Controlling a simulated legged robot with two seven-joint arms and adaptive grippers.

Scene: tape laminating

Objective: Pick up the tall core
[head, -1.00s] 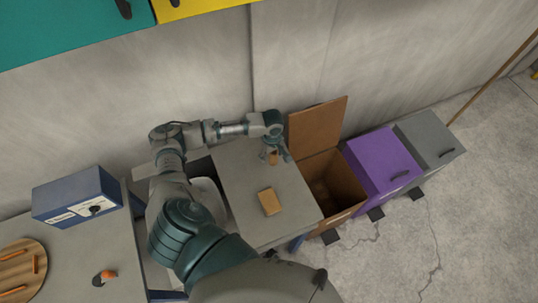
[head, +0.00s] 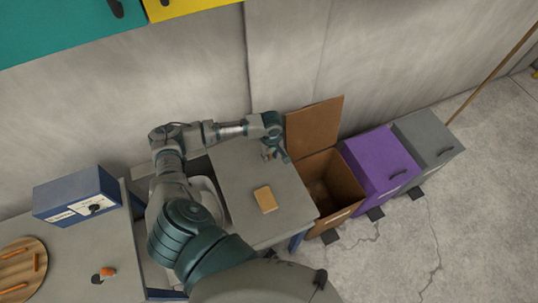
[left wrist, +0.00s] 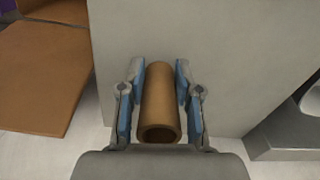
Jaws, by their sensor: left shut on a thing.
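The tall core, a brown hollow tube (left wrist: 160,103), stands between the two blue-padded fingers of my left gripper in the left wrist view. Its open end faces the camera. My left gripper (left wrist: 158,98) is shut on it, with one finger on each side. In the head view my left gripper (head: 273,153) is over the back right part of the grey table (head: 235,180), and the core there is small and mostly hidden by the fingers. My right gripper is not in view.
A tan block (head: 265,199) lies on the table in front of the gripper. An open brown bin (head: 338,190) stands beside the table on the right, then a purple bin (head: 378,165) and a grey bin (head: 427,147). A blue box (head: 76,195) stands at the left.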

